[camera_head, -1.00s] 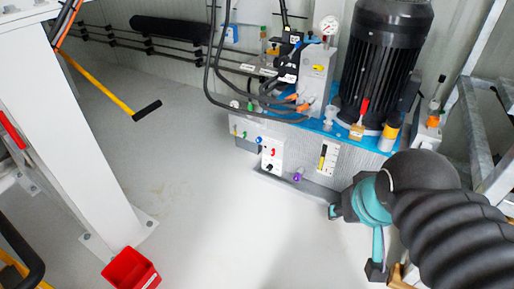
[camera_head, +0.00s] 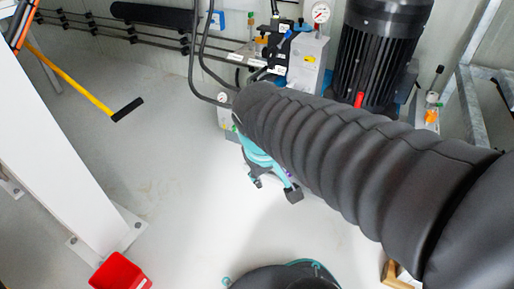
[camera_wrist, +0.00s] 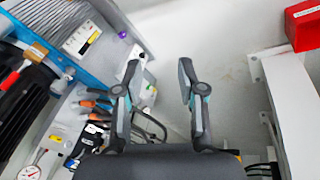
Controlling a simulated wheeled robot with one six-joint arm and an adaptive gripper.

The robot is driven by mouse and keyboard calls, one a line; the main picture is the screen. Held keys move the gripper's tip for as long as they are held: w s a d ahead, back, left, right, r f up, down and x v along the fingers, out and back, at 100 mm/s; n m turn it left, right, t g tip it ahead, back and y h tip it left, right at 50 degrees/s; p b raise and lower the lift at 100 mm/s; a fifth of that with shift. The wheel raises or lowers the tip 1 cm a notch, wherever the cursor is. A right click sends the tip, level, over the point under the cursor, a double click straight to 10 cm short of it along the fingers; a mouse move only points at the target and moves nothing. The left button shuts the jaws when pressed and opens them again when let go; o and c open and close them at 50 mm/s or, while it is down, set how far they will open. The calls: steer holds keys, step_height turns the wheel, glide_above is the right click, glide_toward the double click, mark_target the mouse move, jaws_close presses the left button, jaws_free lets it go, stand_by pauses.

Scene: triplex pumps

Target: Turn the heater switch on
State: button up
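In the head view my arm hides this box.
The pump unit has a black motor (camera_head: 378,60), a pressure gauge (camera_head: 321,13) and hoses. A purple knob (camera_wrist: 122,35) is on its front. A white post (camera_head: 60,150) and a red bin (camera_head: 120,273) stand left. The floor between is clear.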

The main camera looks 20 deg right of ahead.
steer(key=w+d+f+n+g+h+p, duration=0.2)
steer(key=w+d+f+n+h, duration=0.35)
steer(key=w, duration=0.25)
steer(key=w+d+f+n+g+h+p, duration=0.2)
steer(key=w+d+f+n+h, duration=0.3)
steer(key=w, duration=0.4)
steer(key=w+a+f+n+t+h+p, duration=0.1)
steer(key=w+a+f+n+t, duration=0.15)
steer(key=f+n+t, duration=0.35)
steer(key=w+a+f+n+t+p, duration=0.1)
steer(key=w+f+n+t, duration=0.2)
steer(key=f, duration=0.5)
steer(key=w+a+f+n+t+h+p, duration=0.1)
steer(key=w+a+f+n+t, duration=0.15)
steer(key=w+f+n, duration=0.35)
steer(key=shift+m+t+y, duration=0.25)
steer(key=shift+m+t, duration=0.1)
steer(key=shift+m, duration=0.2)
steer(key=x, duration=0.8)
steer(key=s+f+x, duration=0.1)
steer(key=x, duration=0.4)
steer(key=shift+d+f, duration=0.1)
steer(key=shift+d, duration=0.3)
jaws_close()
